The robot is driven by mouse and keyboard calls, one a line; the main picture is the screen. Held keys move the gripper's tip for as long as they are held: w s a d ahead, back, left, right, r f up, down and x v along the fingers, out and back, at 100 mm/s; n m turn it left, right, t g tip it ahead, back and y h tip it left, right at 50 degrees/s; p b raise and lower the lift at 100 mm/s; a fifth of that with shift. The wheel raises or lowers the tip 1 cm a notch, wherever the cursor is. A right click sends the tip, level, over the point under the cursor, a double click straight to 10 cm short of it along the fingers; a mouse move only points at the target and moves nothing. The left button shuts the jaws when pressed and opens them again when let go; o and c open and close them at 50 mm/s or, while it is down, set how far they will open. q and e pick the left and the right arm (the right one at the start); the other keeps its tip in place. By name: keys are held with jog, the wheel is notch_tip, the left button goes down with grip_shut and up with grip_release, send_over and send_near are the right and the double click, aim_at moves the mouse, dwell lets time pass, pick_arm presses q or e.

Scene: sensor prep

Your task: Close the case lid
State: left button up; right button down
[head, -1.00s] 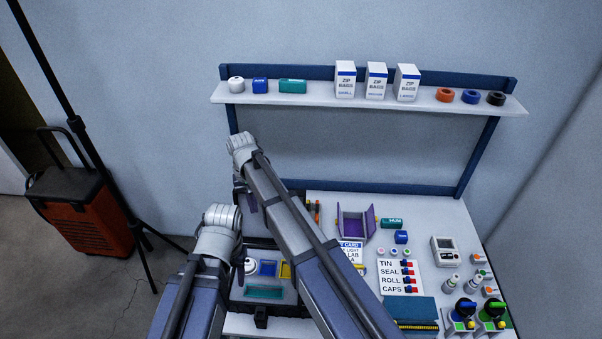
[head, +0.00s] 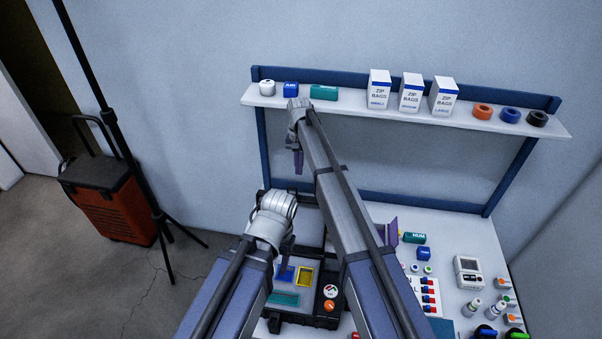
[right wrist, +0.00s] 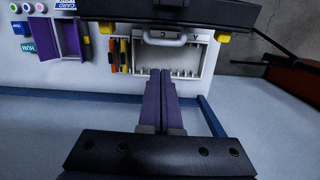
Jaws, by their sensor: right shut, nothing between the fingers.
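The black case (head: 318,308) lies open on the bench, its inside showing blue, yellow and teal inserts and a round labelled tin. Its lid stands up at the back, mostly hidden by my arms in the head view. In the right wrist view a dark panel with yellow blocks, apparently the lid (right wrist: 170,13), crosses the top. My right gripper (head: 298,162) is high behind the case, toward the wall; its purple fingers (right wrist: 161,75) are together and empty, apart from the lid. My left gripper (head: 285,262) hangs over the case's left part; its opening cannot be told.
A shelf (head: 350,111) with zip bag boxes, tape rolls and small boxes runs above the bench. A purple holder (right wrist: 70,38) and a pale rack (right wrist: 185,60) show in the right wrist view. A meter (head: 468,272) stands at the right. A tripod stands left.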

notch_tip(320, 180, down, 10)
jog(key=s+b, duration=0.1)
jog(key=b, duration=0.8)
jog(key=shift+a+r, duration=0.15)
jog(key=shift+r, duration=0.1)
jog(key=shift+s+r, duration=0.15)
jog(key=shift+s, duration=0.05)
